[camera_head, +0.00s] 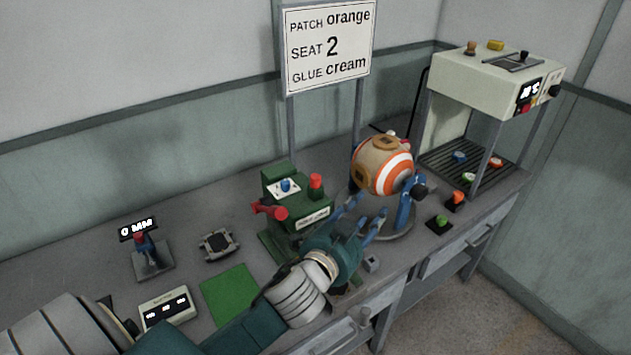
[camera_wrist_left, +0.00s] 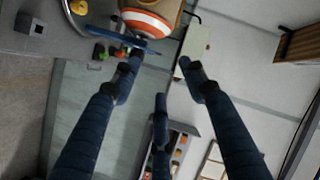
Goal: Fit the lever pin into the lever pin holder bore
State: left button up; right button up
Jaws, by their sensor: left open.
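My left gripper (camera_head: 370,214) is open, its blue fingers in front of and just left of the ball stand. In the left wrist view the three spread fingers (camera_wrist_left: 158,78) have nothing between them. A small grey block with a dark square opening (camera_head: 371,263) sits on the bench below the gripper; it also shows in the left wrist view (camera_wrist_left: 37,28). I cannot tell whether it is the lever pin holder. I cannot make out the lever pin. The orange, white and tan ball (camera_head: 383,165) rests in a stand with blue supports (camera_head: 404,206). My right gripper is not in view.
A green press (camera_head: 295,205) with red knobs stands left of the ball. Green (camera_head: 439,224) and orange (camera_head: 456,199) buttons sit right of the stand. A cream machine (camera_head: 496,80) stands at the back right. A green mat (camera_head: 229,294) lies on the bench at left.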

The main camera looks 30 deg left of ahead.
pick_arm(q)
jog(key=w+d+r+m+t+h, duration=0.3)
jog(key=w+r+m, duration=0.15)
jog(key=r, duration=0.55)
jog(key=d+r+m+h, duration=0.8)
jog(key=r+m+h, duration=0.25)
jog(key=m, duration=0.35)
jog(key=m+g+y, duration=1)
jog(key=m+g, duration=0.6)
jog(key=m, duration=0.1)
send_near(314, 176)
jog(key=shift+n, duration=0.25)
jog(key=p+x, duration=0.4)
jog(key=x, duration=0.4)
jog(key=shift+w+d+f, duration=0.1)
jog(key=shift+w+f, duration=0.05)
jog(key=shift+f, duration=0.3)
grip_shut()
